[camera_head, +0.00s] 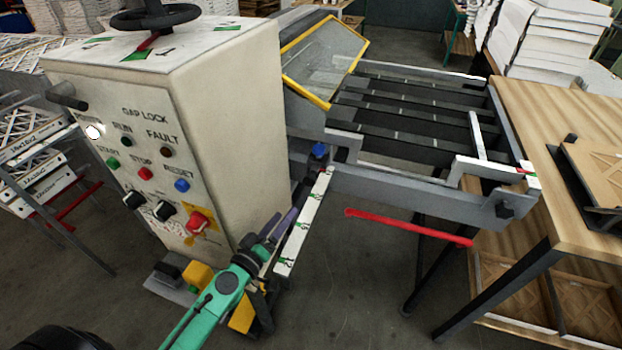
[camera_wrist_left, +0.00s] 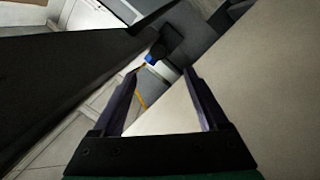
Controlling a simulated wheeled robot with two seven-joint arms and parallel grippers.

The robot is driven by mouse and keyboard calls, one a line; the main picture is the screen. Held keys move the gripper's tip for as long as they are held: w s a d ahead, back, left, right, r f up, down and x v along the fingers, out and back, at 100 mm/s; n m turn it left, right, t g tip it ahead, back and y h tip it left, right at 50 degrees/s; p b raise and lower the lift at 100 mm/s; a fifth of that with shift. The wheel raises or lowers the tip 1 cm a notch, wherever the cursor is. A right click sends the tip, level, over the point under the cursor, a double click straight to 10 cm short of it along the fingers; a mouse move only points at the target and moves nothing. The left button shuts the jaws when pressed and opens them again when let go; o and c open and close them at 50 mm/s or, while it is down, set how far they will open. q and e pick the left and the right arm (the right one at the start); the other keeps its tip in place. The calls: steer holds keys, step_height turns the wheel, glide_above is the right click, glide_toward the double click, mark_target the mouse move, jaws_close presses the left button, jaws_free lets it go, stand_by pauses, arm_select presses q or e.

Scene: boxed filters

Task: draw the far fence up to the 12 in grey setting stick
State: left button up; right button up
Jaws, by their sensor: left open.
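My left gripper (camera_head: 290,215) is open beside the right side of the beige cabinet, next to a white strip with green marks and numerals (camera_head: 303,222). Its two dark purple fingers stand apart in the left wrist view (camera_wrist_left: 162,75), with nothing held between them. A blue knob (camera_head: 319,151) is beyond the fingertips, and it also shows in the left wrist view (camera_wrist_left: 152,60). A white angled fence (camera_head: 490,166) sits at the right end of the slatted grey frame (camera_head: 420,192), well away from the gripper. I cannot identify a grey 12 in setting stick. My right gripper is out of view.
The cabinet (camera_head: 160,130) with buttons stands close on the left. A red bar (camera_head: 408,228) extends below the frame's front rail. A wooden table (camera_head: 560,120) stands at the right. Bare floor (camera_head: 360,290) shows below the frame.

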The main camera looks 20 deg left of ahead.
mark_target(308, 183)
arm_select(q)
steer(key=p+x, duration=0.1)
steer(key=x, duration=1.1)
steer(key=shift+w+p, duration=0.15)
steer(key=shift+p, duration=0.15)
steer(key=shift+w+d+r, duration=0.1)
steer(key=shift+w+d, duration=0.05)
steer(key=shift+w, duration=0.2)
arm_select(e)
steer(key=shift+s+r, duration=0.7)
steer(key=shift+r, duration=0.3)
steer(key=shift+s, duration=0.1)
arm_select(q)
jaws_close()
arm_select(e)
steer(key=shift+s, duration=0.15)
